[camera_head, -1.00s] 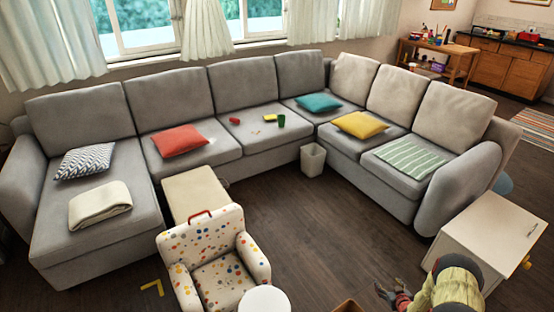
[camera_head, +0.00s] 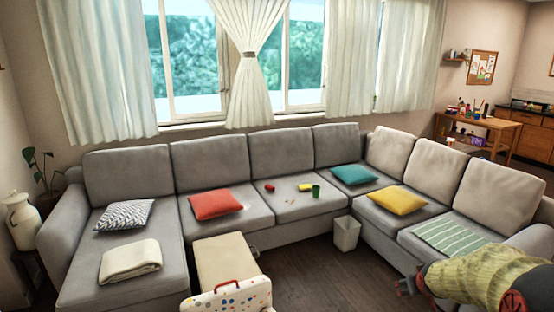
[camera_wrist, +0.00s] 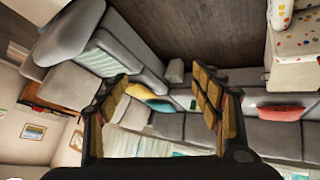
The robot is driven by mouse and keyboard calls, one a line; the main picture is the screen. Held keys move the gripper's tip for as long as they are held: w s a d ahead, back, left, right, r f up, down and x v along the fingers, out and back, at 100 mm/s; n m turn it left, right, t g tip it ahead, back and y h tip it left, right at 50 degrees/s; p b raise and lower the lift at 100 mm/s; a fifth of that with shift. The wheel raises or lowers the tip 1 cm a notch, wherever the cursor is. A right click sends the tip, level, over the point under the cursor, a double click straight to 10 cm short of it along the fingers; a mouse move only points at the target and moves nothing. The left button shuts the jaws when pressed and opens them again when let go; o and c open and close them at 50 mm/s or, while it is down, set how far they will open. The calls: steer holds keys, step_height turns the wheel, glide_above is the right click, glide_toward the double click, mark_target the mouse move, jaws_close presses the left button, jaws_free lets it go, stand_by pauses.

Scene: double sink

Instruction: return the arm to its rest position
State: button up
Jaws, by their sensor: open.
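My gripper (camera_head: 408,287) shows at the lower right of the head view, at the end of my arm in its yellow-green sleeve. In the wrist view my gripper (camera_wrist: 165,105) has its two padded fingers spread wide apart, with nothing between them but the distant room. It is open and empty, held in the air in front of the grey sectional sofa (camera_head: 285,233) and touching nothing that I can see. Most of my arm is cut off by the frame edge.
A white bin (camera_head: 346,234) stands on the floor by the sofa's inner corner. Small items, including a green cup (camera_head: 316,191), lie on the seat. Dark floor (camera_head: 305,270) between is clear.

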steer(key=s+a+r+y+p, duration=0.1)
steer(key=s+a+r, duration=1.3)
steer(key=s+a+r+g+y, duration=0.1)
steer(key=s+a, duration=0.4)
steer(key=s, duration=0.5)
steer(key=s+a+r+g+y+p, duration=0.1)
steer(key=s+a, duration=0.5)
steer(key=s, duration=0.4)
steer(key=shift+s+a, duration=0.15)
steer(key=shift+s, duration=0.2)
steer(key=shift+r, duration=0.15)
steer(key=shift+c, duration=0.7)
